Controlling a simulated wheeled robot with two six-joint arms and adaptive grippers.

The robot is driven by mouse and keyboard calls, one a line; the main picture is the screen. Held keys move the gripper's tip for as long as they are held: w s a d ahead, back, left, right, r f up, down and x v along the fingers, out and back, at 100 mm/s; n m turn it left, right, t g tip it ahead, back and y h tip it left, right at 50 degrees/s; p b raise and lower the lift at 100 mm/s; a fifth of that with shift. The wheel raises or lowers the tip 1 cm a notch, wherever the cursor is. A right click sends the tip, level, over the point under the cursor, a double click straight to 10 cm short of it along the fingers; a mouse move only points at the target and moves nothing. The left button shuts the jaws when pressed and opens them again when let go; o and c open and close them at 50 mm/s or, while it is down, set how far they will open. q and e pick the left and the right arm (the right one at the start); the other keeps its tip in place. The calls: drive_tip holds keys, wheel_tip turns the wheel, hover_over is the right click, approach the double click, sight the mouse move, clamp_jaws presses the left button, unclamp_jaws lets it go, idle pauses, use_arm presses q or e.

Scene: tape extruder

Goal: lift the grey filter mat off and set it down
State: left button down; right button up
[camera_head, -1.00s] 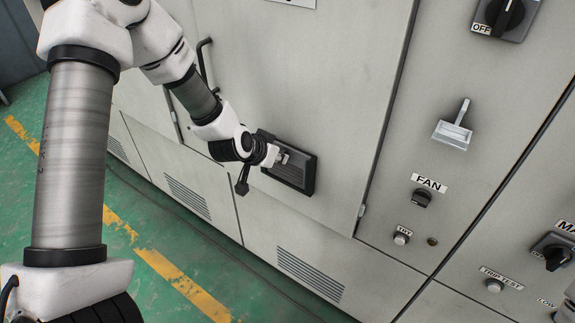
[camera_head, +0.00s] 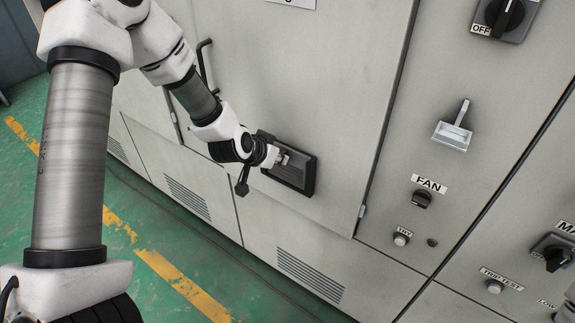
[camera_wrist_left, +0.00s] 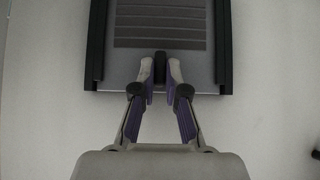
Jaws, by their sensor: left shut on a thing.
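A dark-framed vent unit (camera_head: 309,179) sits on the pale cabinet door. In the left wrist view its black side frame (camera_wrist_left: 225,50) surrounds a grey panel (camera_wrist_left: 160,16) with dark horizontal slats. I cannot tell a separate grey filter mat from this panel; a mat behind it is hidden. My left gripper (camera_head: 284,158) is at the unit. In the left wrist view the left gripper (camera_wrist_left: 160,78) is shut on a small dark tab (camera_wrist_left: 160,66) at the panel's near edge. My right gripper is not in view.
A black door handle (camera_head: 203,62) stands out above and left of the vent unit. A control panel on the right carries a FAN knob (camera_head: 421,199) and a silver lever (camera_head: 455,130). Green floor (camera_head: 150,215) with a yellow line lies clear at the lower left.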

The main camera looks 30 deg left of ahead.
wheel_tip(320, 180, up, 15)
drive_tip(key=p, duration=1.4)
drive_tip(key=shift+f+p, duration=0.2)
drive_tip(key=shift+p, duration=0.1)
idle(1.6)
idle(0.4)
